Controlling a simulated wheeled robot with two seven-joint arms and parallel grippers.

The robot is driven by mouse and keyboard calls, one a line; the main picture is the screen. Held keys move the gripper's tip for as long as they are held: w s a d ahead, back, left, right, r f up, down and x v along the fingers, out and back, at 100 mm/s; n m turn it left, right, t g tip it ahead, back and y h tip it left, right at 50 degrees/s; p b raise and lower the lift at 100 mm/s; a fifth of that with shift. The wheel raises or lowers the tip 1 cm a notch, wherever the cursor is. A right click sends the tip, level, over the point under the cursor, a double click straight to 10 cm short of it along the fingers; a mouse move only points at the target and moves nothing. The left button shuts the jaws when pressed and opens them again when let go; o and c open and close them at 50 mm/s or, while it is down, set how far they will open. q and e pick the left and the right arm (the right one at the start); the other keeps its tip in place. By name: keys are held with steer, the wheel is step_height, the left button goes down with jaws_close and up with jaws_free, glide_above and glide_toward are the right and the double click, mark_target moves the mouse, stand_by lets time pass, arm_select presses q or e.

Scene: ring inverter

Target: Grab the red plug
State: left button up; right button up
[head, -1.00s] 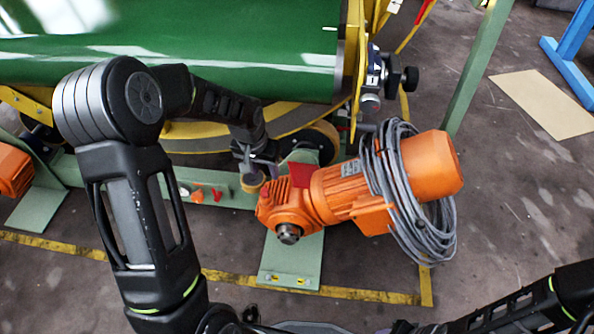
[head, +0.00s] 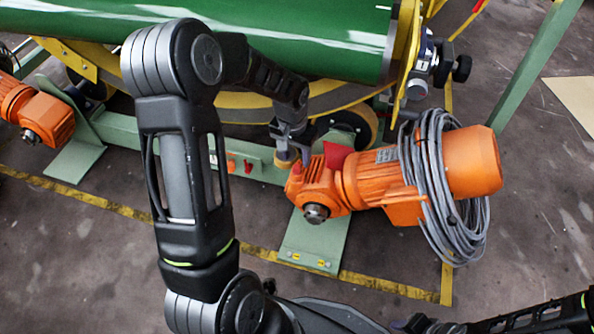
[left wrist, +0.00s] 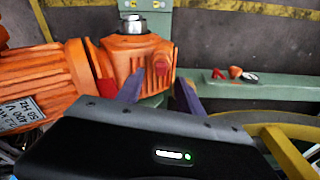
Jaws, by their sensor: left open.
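The red plug (left wrist: 161,68) is a small red piece on the face of the orange gearbox (left wrist: 138,50) in the left wrist view. In the head view a small red spot (head: 297,167) shows at the gearbox's upper left, partly hidden by the fingers. My left gripper (left wrist: 160,94) is open, its two purple-grey fingers pointing at the gearbox with the plug in line between them. I cannot tell whether the fingers touch the plug. The left gripper also shows in the head view (head: 295,150). My right gripper (head: 412,323) is only partly seen at the bottom edge.
The orange motor (head: 470,165) carries a coiled grey cable (head: 428,180). A larger red piece (head: 336,156) stands beside the gearbox. The green drum (head: 320,35) and yellow ring lie behind. A green beam with red switches (head: 240,164) runs left. Floor in front is clear.

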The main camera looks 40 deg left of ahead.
mark_target(297, 167)
arm_select(q)
steer(key=f+b, duration=0.1)
steer(key=f, duration=0.1)
steer(key=f+b, duration=0.1)
steer(key=f, duration=0.1)
steer(key=shift+w+a+f, duration=0.15)
steer(key=shift+w+a, duration=0.05)
steer(key=shift+w+f+b, duration=0.1)
steer(key=shift+f+b, duration=0.25)
steer(key=shift+f, duration=0.1)
jaws_close()
stand_by(0.5)
